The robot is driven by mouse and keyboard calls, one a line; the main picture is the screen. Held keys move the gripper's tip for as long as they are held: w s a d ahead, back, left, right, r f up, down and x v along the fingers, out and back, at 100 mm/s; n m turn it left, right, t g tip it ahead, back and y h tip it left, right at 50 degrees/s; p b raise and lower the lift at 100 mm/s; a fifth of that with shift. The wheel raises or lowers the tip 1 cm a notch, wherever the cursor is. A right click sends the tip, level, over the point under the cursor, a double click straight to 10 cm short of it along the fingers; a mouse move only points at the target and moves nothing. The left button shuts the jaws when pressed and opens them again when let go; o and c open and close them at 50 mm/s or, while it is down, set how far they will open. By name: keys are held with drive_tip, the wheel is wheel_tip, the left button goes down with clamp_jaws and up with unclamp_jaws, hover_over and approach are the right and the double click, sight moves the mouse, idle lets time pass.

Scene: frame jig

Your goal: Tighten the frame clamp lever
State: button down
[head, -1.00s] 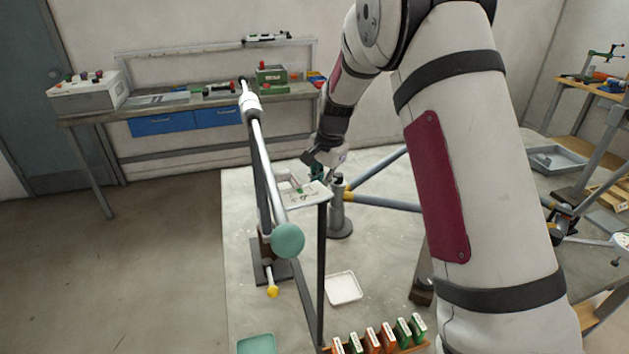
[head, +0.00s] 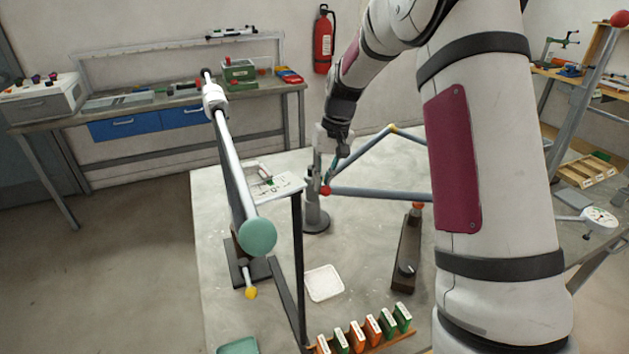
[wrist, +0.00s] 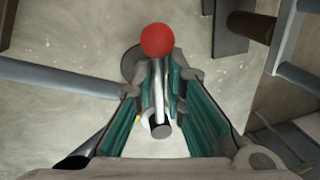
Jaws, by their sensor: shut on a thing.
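The clamp lever is a pale metal rod (wrist: 158,85) with a red ball knob (wrist: 157,40); the knob also shows in the head view (head: 325,190). My gripper (wrist: 160,88) is shut on the lever's rod between its green-lined fingers, with the knob beyond the fingertips. In the head view my gripper (head: 322,168) is above a grey round-based post (head: 316,217). The blue-grey frame tubes (head: 380,194) run right from beside the post, and one tube crosses the left of the wrist view (wrist: 60,78). My fingers and hand hide part of the clamp.
A small card on a dark stand (head: 278,187) is close left of the post. A white tray (head: 324,283) and a dark block stand (head: 406,255) are nearer.

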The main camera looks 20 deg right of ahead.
drive_tip(key=shift+d+n, duration=0.45)
drive_tip(key=shift+n, duration=0.25)
drive_tip(key=shift+d, duration=0.15)
drive_tip(key=c, duration=1.7)
unclamp_jaws()
drive_tip(key=shift+s, duration=0.1)
drive_tip(key=shift+r, duration=0.1)
drive_tip(key=shift+d+r, duration=0.4)
drive_tip(key=shift+r, duration=1.55)
drive_tip(key=shift+d+r, duration=0.35)
drive_tip(key=shift+r, duration=1.6)
drive_tip(key=shift+d+r, duration=0.4)
drive_tip(key=shift+r, duration=1.55)
